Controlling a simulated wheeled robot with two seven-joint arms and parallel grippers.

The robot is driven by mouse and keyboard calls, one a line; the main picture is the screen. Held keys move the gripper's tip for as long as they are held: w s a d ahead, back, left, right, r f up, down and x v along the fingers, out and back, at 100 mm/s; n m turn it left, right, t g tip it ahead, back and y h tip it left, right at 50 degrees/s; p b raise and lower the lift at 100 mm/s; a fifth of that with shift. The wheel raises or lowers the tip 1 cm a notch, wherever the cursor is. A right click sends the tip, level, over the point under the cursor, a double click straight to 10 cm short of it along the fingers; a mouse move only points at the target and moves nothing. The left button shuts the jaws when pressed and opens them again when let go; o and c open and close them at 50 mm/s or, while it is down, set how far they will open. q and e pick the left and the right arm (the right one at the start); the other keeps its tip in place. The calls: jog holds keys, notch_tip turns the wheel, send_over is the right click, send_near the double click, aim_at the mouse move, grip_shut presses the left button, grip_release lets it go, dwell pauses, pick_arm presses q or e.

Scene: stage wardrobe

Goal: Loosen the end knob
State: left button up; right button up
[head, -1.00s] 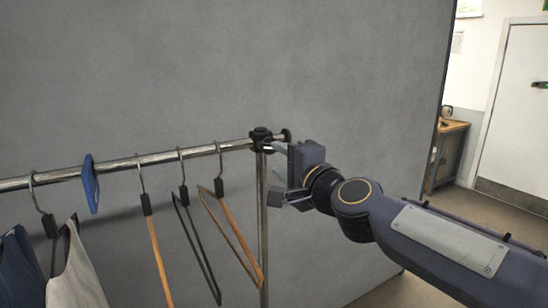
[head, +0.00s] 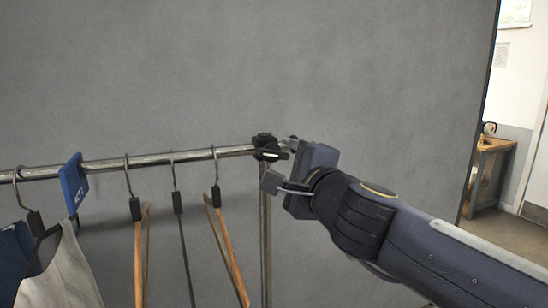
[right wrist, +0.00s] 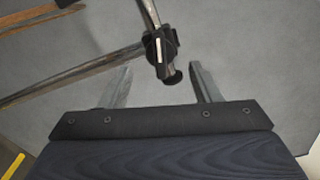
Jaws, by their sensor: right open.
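The end knob (right wrist: 172,77) is a small dark round piece just beyond the black corner clamp (head: 265,146), at the right end of the chrome rail. In the right wrist view the clamp (right wrist: 160,46) is ahead of my right gripper. The knob shows between the two spread fingers there, apart from both. My right gripper (head: 281,164) is open at the rail's end in the head view, one finger above and one below. Its body hides part of the area to the right of the clamp. My left gripper is not in view.
A rail (head: 228,151) carries several hangers, a blue tag (head: 74,184) and clothes (head: 62,272) at the left. An upright post (head: 266,235) stands below the clamp. A grey wall panel (head: 350,60) is behind. A wooden table (head: 492,150) is far right.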

aim_at(276, 156)
jog(key=x, duration=0.6)
jog(key=shift+w+a, duration=0.1)
jog(key=shift+w, duration=0.2)
